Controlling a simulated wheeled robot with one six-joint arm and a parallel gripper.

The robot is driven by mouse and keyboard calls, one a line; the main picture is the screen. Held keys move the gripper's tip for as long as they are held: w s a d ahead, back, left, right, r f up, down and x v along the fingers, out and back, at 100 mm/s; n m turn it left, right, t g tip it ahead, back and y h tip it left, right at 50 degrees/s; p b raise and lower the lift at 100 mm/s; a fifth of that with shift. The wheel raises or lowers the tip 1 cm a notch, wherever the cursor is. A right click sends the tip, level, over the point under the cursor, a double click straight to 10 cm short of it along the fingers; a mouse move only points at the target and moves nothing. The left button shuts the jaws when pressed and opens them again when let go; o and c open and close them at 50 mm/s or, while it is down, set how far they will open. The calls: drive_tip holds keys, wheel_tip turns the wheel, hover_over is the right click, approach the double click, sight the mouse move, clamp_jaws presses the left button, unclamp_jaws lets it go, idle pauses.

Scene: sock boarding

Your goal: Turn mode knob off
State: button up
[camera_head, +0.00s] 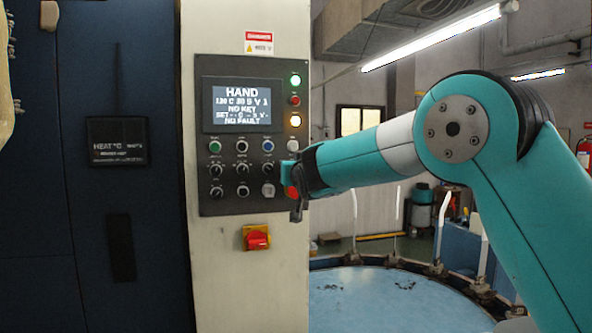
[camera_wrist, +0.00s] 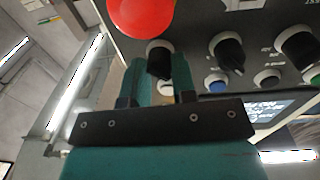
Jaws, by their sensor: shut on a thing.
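A black control panel (camera_head: 207,185) with a lit screen (camera_head: 240,104) reading "HAND" and "NO FAULT" is on a pale column. My gripper (camera_head: 289,182) is at the panel's right edge. In the wrist view, my gripper (camera_wrist: 161,68) has its teal fingers shut on a black rotary knob (camera_wrist: 158,58), one finger on each side. Its label and pointer mark cannot be read, so I cannot tell its position. In the head view this knob is hidden behind my gripper. Other black knobs (camera_head: 242,169) stand in the same row; a nearby one (camera_wrist: 228,52) shows beside my fingers.
A red round button (camera_wrist: 140,14) is very close to the held knob. Coloured push buttons (camera_head: 268,145) run in a row above the knobs. A red and yellow switch (camera_head: 256,238) sits below the panel. A blue round table (camera_head: 380,300) stands at the right.

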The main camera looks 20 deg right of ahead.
drive_tip(key=shift+f+m+b, duration=0.15)
drive_tip(key=shift+m+b, duration=0.15)
drive_tip(key=shift+b, duration=0.25)
drive_tip(key=shift+d+m+b, duration=0.1)
drive_tip(key=shift+m+b, duration=4)
drive_tip(key=shift+b, duration=0.5)
drive_tip(key=o, duration=0.9)
drive_tip(key=shift+s, duration=0.1)
drive_tip(key=s+b, duration=0.2)
drive_tip(key=s, duration=0.3)
drive_tip(key=s+b, duration=0.2)
drive_tip(key=s, duration=0.4)
drive_tip(key=s+b, duration=0.3)
drive_tip(key=s, duration=0.3)
drive_tip(key=shift+s+a+r, duration=0.15)
drive_tip(key=shift+a+r, duration=0.1)
drive_tip(key=shift+r, duration=0.15)
